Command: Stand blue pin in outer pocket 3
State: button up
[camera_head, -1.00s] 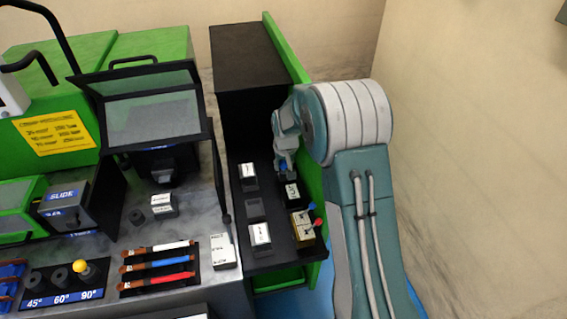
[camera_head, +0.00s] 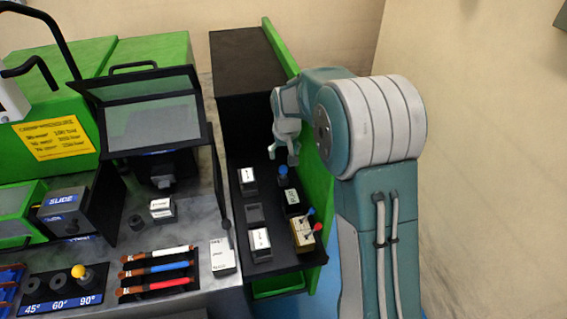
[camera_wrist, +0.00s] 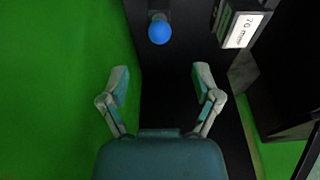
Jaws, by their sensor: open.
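A blue pin (camera_head: 283,173) with a round head stands on the dark shelf, behind a black block with a white label. Its blue head also shows in the wrist view (camera_wrist: 160,29), top centre, ahead of the fingertips. Whether its foot sits inside a pocket is hidden. My gripper (camera_head: 284,153) is open and empty, just behind and above the pin, and apart from it. In the wrist view my gripper (camera_wrist: 161,78) has its two fingers spread wide with nothing between them.
A tan block (camera_head: 303,234) at the shelf's front holds a red-headed and a blue-headed pin. Labelled black blocks (camera_head: 248,178) line the shelf's left side. A green panel (camera_head: 316,190) closes its right side. The shelf behind the pin looks clear.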

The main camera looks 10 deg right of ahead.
jog(key=shift+s+r, duration=0.15)
jog(key=shift+r, duration=0.65)
jog(key=shift+s+r, duration=0.15)
jog(key=shift+r, duration=0.6)
jog(key=s+r+t, duration=0.1)
jog(key=s+r, duration=0.6)
jog(key=s, duration=0.5)
jog(key=s+r+t, duration=0.2)
jog(key=s+r, duration=0.4)
jog(key=s, duration=0.6)
jog(key=s+f, duration=0.1)
jog(key=s, duration=0.7)
jog(key=shift+s, duration=0.2)
